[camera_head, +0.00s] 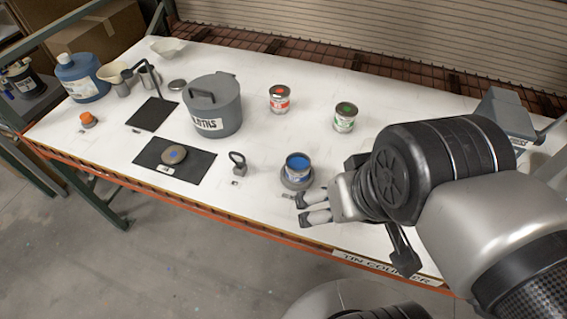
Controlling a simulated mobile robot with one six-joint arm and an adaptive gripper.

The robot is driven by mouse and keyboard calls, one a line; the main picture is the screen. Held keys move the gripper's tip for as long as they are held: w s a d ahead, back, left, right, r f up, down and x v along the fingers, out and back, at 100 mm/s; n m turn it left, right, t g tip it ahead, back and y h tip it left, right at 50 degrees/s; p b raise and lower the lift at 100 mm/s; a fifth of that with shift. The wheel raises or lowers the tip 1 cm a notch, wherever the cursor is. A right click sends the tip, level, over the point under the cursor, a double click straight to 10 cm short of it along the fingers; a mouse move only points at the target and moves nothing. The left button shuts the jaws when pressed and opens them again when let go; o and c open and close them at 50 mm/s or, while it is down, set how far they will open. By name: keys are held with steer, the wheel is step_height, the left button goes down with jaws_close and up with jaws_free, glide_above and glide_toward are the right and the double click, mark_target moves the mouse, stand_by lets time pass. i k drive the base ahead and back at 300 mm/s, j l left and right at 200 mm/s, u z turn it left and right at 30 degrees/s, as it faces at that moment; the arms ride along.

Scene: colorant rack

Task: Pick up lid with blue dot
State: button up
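The lid with the blue dot (174,156) is a round grey-brown disc lying on a black mat (202,167) at the front left of the table. My gripper (304,207) is at the table's front edge, well to the right of the lid and apart from it. Its two fingers point left with a gap between them, and nothing shows in the gap. An open tin of blue paint (298,163) stands on a round grey base (297,182) just behind my fingers. I cannot tell whether the fingers touch that base.
A small dark weight with a ring handle (239,168) stands between lid and tin. A large grey cloths bin (220,110) stands behind the lid. Red-dot (279,100) and green-dot (345,118) tins stand further back. An orange-topped item (88,120) and blue jug (80,80) are left.

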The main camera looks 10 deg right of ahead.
mark_target(172, 155)
steer(key=i+j+z, duration=0.1)
steer(key=j, duration=0.3)
steer(key=i+j, duration=0.2)
steer(key=j, duration=0.25)
steer(key=i+j+z, duration=0.15)
steer(key=j, duration=0.3)
steer(key=i+j+z, duration=0.1)
steer(key=j, duration=0.3)
